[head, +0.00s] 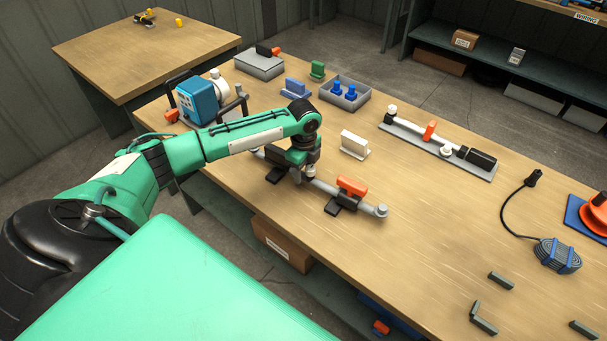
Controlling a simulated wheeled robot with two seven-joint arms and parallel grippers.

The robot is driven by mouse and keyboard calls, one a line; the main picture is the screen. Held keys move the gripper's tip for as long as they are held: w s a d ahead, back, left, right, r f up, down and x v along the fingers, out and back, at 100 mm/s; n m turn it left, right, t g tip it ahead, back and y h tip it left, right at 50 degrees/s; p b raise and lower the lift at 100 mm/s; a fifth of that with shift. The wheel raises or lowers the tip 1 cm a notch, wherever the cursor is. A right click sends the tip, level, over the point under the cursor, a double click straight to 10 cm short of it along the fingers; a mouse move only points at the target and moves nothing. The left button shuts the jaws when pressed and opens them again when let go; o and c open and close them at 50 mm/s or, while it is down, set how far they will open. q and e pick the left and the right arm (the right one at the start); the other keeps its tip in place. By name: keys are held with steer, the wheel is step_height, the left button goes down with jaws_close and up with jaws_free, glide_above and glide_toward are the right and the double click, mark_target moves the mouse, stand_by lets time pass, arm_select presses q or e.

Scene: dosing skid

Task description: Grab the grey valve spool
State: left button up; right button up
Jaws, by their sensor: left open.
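The grey valve spool (325,188), a grey pipe with an orange handle (352,186) on its valve, lies across black supports near the front of the bench. Its right end, with a round flange (381,210), is in plain view. My left gripper (298,177) points down over the left part of the spool and is open. Its wrist hides part of the pipe there, so I cannot tell whether the fingers straddle the pipe or touch it. My right gripper is not in view.
A second pipe assembly (432,133) with an orange handle lies on a grey plate at the back right. A white block (354,145), a grey bin (344,94) and a blue pump (197,101) stand nearby. A coiled cable (557,255) lies right. The bench's front middle is clear.

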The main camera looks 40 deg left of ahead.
arm_select(q)
step_height(320, 180, down, 2)
steer(key=shift+f, duration=0.1)
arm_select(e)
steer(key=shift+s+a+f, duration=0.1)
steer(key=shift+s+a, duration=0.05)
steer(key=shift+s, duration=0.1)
